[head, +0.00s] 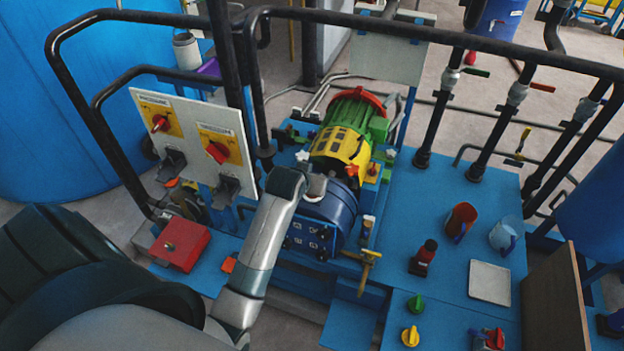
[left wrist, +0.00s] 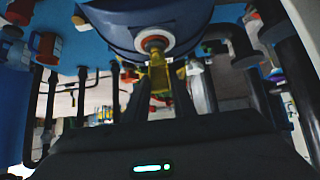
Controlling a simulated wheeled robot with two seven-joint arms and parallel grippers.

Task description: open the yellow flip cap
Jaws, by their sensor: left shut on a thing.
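A yellow piece (left wrist: 158,76), which I take to be the flip cap, shows in the left wrist view just below a round port with a pale ring (left wrist: 154,40) on a dark blue vessel. My left gripper (left wrist: 152,82) has its dark fingers on either side of the yellow piece and is shut on it. In the head view my left arm reaches up to the blue vessel (head: 335,212). There the fingertips and the cap are hidden behind my wrist, so I cannot tell how far the cap is tilted. My right gripper is in neither view.
A green and yellow motor (head: 350,140) stands behind the vessel. A white panel with red switches (head: 188,135) and a red box (head: 180,243) are to the left. Black railing (head: 440,42) crosses above. A red cup (head: 460,219) and a clear jug (head: 505,236) stand on the blue deck.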

